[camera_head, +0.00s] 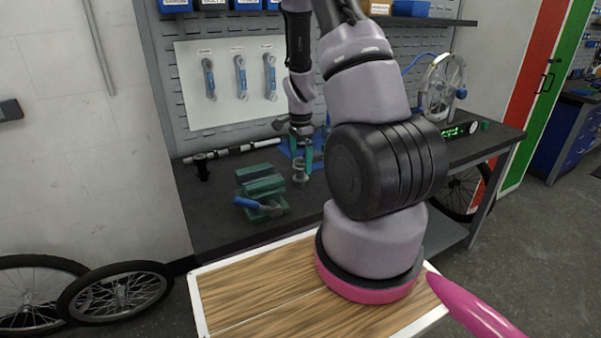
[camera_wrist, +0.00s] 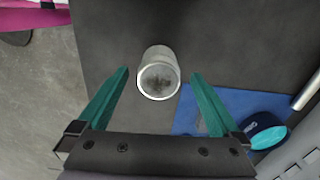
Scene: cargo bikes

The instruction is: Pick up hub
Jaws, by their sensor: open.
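The hub is a short silver-grey cylinder (camera_wrist: 158,74), seen nearly end-on in the wrist view on the dark bench top. In the head view, a small grey flanged piece that looks like the hub (camera_head: 299,173) stands on the bench under my gripper. My gripper (camera_wrist: 160,76) has two teal fingers, spread apart, with the hub showing in the gap between them. Clear space shows on both sides of the hub. My gripper also shows in the head view (camera_head: 303,158), pointing down. I cannot tell how far the fingertips are above the hub.
A green vise (camera_head: 262,186) with a blue-handled tool stands left of the hub. A blue mat (camera_wrist: 212,104) lies beside the hub, with a round blue-teal item (camera_wrist: 264,132) near it. A wheel on a stand (camera_head: 440,85) is at the bench's right. A pegboard rises behind.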

